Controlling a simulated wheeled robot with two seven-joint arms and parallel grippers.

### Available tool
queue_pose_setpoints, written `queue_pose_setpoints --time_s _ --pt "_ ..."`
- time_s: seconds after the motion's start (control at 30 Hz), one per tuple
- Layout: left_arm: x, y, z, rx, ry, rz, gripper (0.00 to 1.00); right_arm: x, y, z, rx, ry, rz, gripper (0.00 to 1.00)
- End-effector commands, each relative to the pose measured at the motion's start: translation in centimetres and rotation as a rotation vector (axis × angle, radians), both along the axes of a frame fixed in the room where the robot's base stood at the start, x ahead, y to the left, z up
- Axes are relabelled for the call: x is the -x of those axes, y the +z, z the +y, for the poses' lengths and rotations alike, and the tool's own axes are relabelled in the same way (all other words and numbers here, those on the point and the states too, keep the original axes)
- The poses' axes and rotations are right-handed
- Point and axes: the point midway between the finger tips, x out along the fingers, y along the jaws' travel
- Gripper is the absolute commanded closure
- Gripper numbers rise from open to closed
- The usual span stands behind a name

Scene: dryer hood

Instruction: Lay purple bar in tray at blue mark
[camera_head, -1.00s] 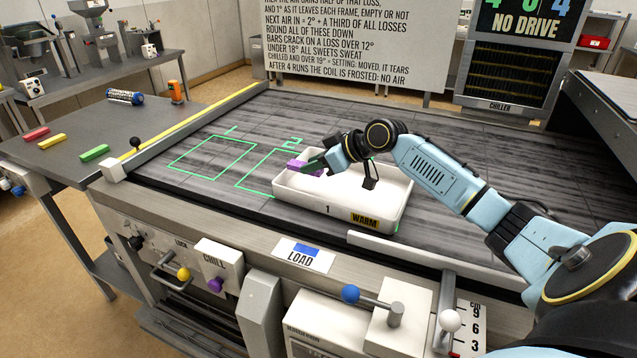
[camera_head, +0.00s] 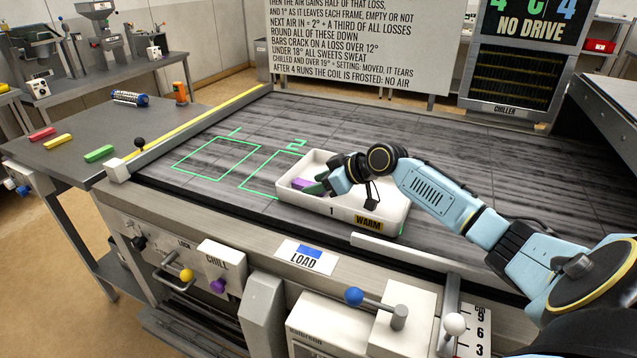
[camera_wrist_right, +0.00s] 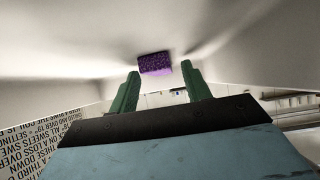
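The purple bar (camera_head: 301,184) is inside the white tray (camera_head: 330,208), near its left end. The tray is labelled 1 and WARM and stands on the dark slatted bed, behind the LOAD plate with its blue mark (camera_head: 309,252). My right gripper (camera_head: 318,188) reaches down into the tray at the bar. In the right wrist view the purple bar (camera_wrist_right: 155,64) lies just beyond the tips of the two green fingers (camera_wrist_right: 160,76), which stand apart with a gap between them. My left gripper is not in view.
A side table (camera_head: 70,170) at left holds red, yellow and green bars. Green outlines (camera_head: 215,158) on the bed left of the tray are empty. A yellow-edged rail (camera_head: 200,125) runs along the bed's left side. A blue-knobbed lever (camera_head: 354,296) is at the front.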

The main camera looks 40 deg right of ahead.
Motion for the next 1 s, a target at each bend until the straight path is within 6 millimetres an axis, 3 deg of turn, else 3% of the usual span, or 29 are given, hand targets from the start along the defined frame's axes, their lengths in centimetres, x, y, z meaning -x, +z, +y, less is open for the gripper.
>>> queue_pose_setpoints --time_s 0.27,0.7,1.0 --pt "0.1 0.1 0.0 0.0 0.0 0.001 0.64 0.7 0.5 -0.4 0.003 -0.002 0.001 0.52" --pt "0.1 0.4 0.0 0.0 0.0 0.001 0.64 6.2 4.6 -2.8 0.002 -0.001 0.003 0.52" --pt "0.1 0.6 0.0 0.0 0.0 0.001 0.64 8.6 6.5 -3.8 -0.001 0.0 0.001 0.52"
